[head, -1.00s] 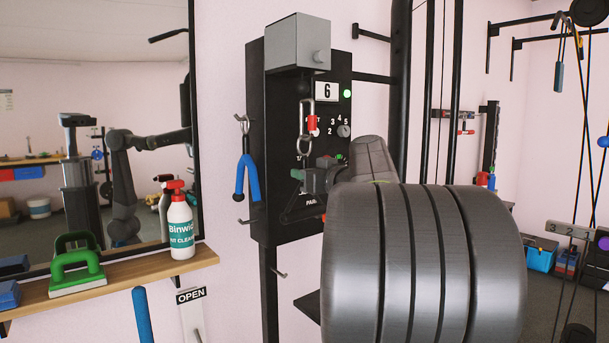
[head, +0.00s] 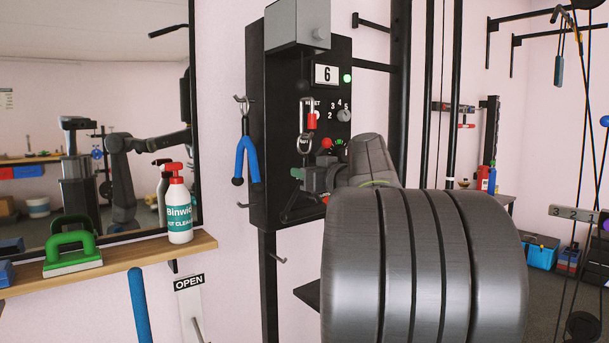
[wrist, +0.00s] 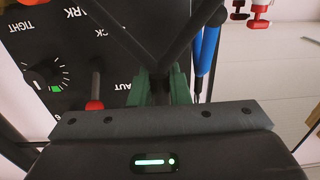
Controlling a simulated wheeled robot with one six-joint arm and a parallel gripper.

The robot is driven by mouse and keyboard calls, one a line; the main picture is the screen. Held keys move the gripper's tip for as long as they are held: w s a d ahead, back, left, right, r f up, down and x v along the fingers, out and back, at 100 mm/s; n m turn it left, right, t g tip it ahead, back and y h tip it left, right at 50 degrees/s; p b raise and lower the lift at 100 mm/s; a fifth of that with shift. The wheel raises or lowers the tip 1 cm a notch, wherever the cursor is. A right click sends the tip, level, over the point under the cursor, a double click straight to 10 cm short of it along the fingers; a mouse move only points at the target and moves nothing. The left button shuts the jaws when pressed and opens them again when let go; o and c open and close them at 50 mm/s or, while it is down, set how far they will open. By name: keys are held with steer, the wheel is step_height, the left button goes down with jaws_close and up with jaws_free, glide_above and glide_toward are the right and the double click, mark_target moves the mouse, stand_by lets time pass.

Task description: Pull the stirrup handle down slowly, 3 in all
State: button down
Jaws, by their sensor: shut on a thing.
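The stirrup handle (head: 289,207) is a black triangular frame hanging low in front of the black panel. My gripper (head: 305,180), with green finger pads, is shut on the handle; my wrist hides part of the grip. In the wrist view the pads of my gripper (wrist: 160,88) close around the handle's dark bar, and its two black side arms (wrist: 188,35) spread upward from there. The counter (head: 326,75) reads 6, and a green lamp (head: 347,78) is lit beside it.
The black panel (head: 262,120) carries a dial (head: 344,115), a red knob and side hooks, one with blue-handled pliers (head: 246,160). At the left a shelf (head: 130,262) holds a spray bottle (head: 180,212) and a green float (head: 72,245). A mirror hangs behind it.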

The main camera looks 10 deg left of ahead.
steer(key=shift+f, duration=0.25)
steer(key=shift+f+b, duration=1.15)
steer(key=shift+b, duration=0.15)
steer(key=shift+f+b, duration=1.2)
steer(key=shift+b, duration=0.25)
